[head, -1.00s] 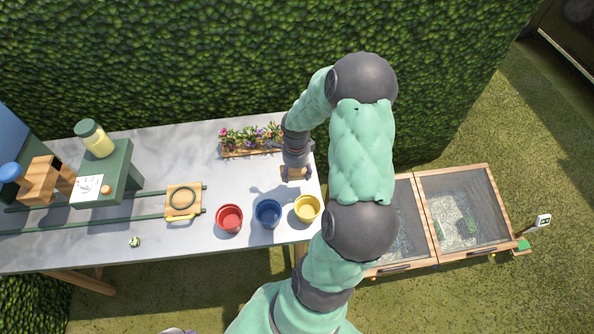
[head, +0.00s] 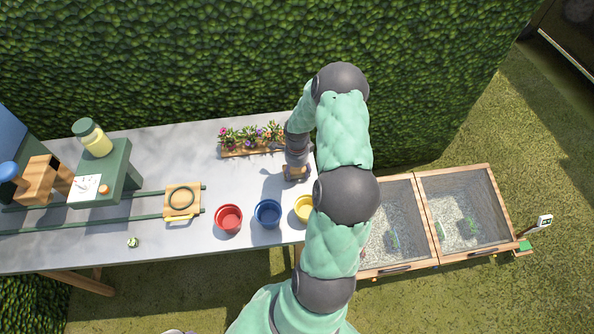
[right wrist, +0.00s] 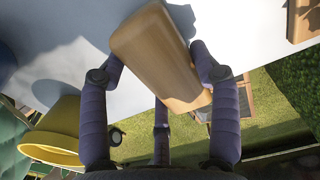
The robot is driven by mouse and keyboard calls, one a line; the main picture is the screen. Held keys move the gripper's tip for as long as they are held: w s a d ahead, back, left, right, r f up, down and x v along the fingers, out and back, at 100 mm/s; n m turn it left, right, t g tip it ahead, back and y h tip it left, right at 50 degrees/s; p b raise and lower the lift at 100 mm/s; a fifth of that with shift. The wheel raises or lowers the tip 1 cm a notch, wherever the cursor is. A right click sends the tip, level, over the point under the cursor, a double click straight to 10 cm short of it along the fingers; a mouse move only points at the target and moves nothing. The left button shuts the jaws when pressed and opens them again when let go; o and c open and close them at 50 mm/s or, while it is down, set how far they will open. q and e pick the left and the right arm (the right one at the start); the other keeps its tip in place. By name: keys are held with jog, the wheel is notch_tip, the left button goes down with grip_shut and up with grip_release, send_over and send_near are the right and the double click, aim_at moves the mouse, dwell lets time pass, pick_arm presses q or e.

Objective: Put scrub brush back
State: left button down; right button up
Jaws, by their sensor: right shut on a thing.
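The scrub brush shows as a plain wooden block (right wrist: 155,55) in the right wrist view; no bristles are visible. My right gripper (right wrist: 158,68) is shut on it, with one finger on each side. In the head view my right gripper (head: 297,169) points down over the right end of the grey table (head: 225,180), with the brush (head: 297,177) small and mostly hidden beneath it. I cannot tell whether the brush touches the tabletop. My left gripper is not in view.
A flower planter (head: 252,151) stands behind and left of the gripper. Red (head: 228,218), blue (head: 268,213) and yellow (head: 303,209) pots line the front edge. Mesh-covered boxes (head: 425,222) stand right of the table.

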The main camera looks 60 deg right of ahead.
aim_at(297, 170)
jog(key=shift+f, duration=0.1)
jog(key=o, duration=1.2)
jog(key=shift+r, duration=0.5)
notch_tip(297, 170, up, 11)
jog(key=p, duration=0.1)
jog(key=shift+r, duration=0.15)
jog(key=shift+p, duration=0.3)
